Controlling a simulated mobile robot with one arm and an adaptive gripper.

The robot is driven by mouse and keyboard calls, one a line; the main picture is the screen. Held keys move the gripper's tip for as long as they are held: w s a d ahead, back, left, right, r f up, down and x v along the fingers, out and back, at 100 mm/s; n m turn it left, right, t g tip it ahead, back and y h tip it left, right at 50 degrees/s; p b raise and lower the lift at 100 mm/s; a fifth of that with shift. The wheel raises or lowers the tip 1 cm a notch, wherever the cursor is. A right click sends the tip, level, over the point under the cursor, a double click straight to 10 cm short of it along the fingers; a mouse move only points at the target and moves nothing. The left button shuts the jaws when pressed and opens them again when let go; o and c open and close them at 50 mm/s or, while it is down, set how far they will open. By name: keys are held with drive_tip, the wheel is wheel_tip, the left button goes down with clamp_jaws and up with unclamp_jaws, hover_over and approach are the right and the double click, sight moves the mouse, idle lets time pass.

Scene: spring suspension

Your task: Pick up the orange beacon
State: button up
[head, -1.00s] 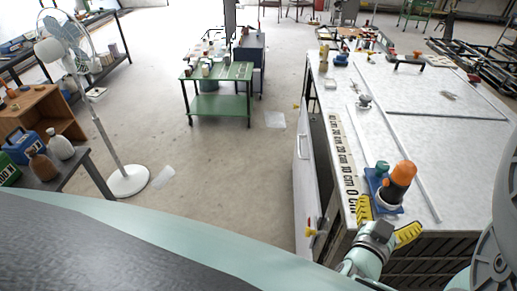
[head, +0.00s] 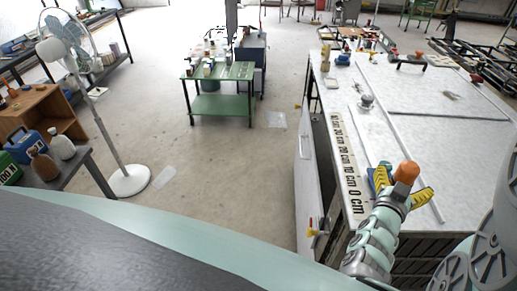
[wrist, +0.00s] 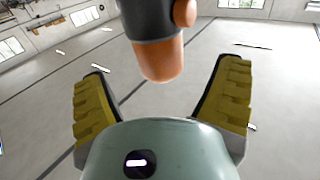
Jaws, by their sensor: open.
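The orange beacon (head: 407,172) is near the front edge of the white-topped workbench (head: 450,145). Its lower part is hidden by my gripper in the head view. In the wrist view, the beacon's orange part (wrist: 160,58) and dark part (wrist: 158,20) show at top centre. My gripper (head: 405,184) is open with yellow-padded fingers, one on each side of the beacon in the head view. In the wrist view, the orange end lies between the fingertips of my gripper (wrist: 163,75), with clear gaps on both sides.
A ruler strip (head: 347,165) lies along the bench's left edge. A long metal bar (head: 410,160) lies behind the beacon. A small knobbed item (head: 366,102) stands farther back. A green trolley (head: 220,73) and a white fan (head: 128,180) stand left, with open floor between.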

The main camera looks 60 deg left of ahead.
drive_tip(key=shift+x, duration=2.4)
drive_tip(key=shift+s+r, duration=0.1)
drive_tip(key=c, duration=1.4)
drive_tip(key=shift+r, duration=0.1)
